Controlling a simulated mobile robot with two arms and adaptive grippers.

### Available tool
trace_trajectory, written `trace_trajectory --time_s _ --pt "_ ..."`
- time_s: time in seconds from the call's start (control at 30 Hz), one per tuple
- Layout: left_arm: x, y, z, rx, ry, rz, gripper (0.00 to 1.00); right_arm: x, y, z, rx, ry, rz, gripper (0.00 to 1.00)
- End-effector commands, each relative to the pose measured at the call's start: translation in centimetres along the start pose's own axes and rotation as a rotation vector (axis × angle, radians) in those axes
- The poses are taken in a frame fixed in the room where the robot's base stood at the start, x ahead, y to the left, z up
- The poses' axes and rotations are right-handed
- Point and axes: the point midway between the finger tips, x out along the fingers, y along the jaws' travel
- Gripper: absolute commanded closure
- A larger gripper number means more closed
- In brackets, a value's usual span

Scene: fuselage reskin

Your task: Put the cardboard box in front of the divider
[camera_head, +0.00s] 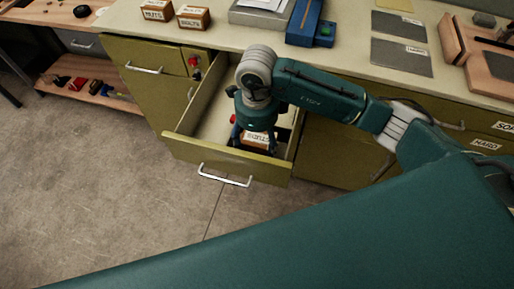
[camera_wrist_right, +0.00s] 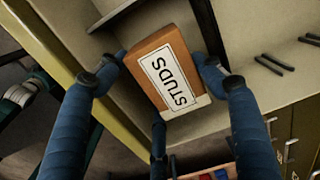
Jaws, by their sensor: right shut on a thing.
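The cardboard box (camera_head: 257,141) is small and brown with a white label, and sits inside the open drawer (camera_head: 223,165). In the right wrist view the box (camera_wrist_right: 181,100) shows the label "STUDS". My right gripper (camera_head: 255,122) reaches down into the drawer and is shut on the box, with blue fingers on either side of it. A thin dark-edged panel (camera_wrist_right: 112,16) at the top left of the wrist view may be the divider, but I cannot tell for sure. Whether the box touches the drawer floor is unclear. My left gripper is not in view.
The counter above holds boxes labelled "NUTS" (camera_head: 157,10) and "BOLTS" (camera_head: 193,17) and a blue tool (camera_head: 304,22). The floor at left is clear.

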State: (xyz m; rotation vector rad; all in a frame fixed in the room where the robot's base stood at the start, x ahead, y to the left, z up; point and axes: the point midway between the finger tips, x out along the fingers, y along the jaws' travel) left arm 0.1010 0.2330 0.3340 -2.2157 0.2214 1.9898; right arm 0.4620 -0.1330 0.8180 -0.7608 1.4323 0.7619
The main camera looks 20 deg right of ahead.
Motion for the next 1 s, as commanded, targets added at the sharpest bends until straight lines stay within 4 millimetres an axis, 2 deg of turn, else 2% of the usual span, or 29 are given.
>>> trace_trajectory --time_s 0.13,0.33,0.67,0.7,0.8,1.0 --pt "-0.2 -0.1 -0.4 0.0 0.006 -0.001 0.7 1.4 0.1 -0.1 0.0 0.002 0.002 0.76" --pt "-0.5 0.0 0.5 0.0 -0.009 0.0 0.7 4.0 0.1 0.0 0.0 0.0 0.001 0.76" --pt "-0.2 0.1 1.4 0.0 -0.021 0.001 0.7 4.5 0.0 0.0 -0.001 -0.001 -0.001 0.76" --pt "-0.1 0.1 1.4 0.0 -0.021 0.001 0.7 4.6 0.0 0.0 -0.001 0.001 -0.001 0.31" --pt "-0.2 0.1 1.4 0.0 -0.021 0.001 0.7 4.5 0.0 0.0 0.0 0.001 0.0 0.14" --pt "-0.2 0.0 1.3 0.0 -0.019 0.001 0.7 4.5 0.0 -0.1 0.0 0.001 0.0 0.14"
